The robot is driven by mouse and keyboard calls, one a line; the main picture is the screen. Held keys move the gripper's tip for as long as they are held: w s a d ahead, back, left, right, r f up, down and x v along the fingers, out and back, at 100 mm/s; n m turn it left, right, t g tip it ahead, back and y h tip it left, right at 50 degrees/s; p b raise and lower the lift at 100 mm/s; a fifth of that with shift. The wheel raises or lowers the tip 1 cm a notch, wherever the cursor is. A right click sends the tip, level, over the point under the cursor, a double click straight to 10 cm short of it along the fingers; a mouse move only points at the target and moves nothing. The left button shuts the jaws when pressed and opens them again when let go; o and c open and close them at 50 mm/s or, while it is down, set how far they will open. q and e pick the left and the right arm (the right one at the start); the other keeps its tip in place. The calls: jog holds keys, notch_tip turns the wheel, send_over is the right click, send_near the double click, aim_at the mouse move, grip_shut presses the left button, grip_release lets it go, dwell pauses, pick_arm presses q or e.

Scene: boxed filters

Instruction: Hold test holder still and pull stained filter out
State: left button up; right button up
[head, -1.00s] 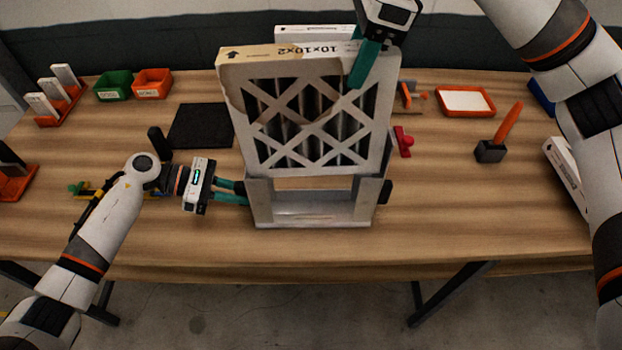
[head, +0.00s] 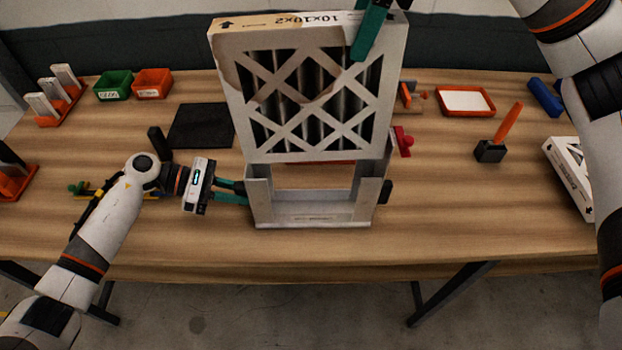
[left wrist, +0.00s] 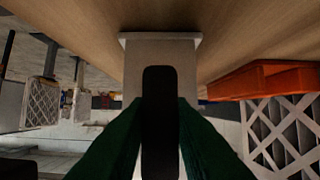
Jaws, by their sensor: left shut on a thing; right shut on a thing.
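The test holder (head: 310,213) is a grey metal frame standing on the table near its front edge. My left gripper (head: 244,193) is shut on the black handle at the holder's left side; that handle (left wrist: 160,120) fills the middle of the left wrist view between the green fingers. The stained filter (head: 305,90) has a white lattice front, dark pleats and a brown stain at its upper left. My right gripper (head: 368,30) is shut on the filter's top edge near its right end. The filter is raised, its lower edge around the tops of the holder's side posts. Whether it still touches them is unclear.
Behind lie a black mat (head: 201,126), a green bin (head: 113,85) and an orange bin (head: 152,83). To the right are an orange tray (head: 466,99), an orange-handled tool (head: 500,135) and a boxed filter (head: 568,170). Bare table lies front right.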

jog(key=shift+r, duration=0.1)
jog(key=shift+a+v, duration=0.2)
jog(key=shift+v, duration=0.7)
jog(key=shift+a+v, duration=0.25)
jog(key=shift+v, duration=0.7)
jog(key=shift+r, duration=0.15)
jog(key=shift+a+v, duration=0.2)
jog(key=shift+v, duration=0.55)
jog(key=shift+a+v, duration=0.15)
jog(key=shift+v, duration=0.55)
pick_arm(q)
jog(key=o, duration=0.8)
jog(key=shift+o, duration=0.2)
jog(key=shift+a, duration=0.1)
jog(key=v, duration=1.2)
jog(key=shift+s, duration=0.1)
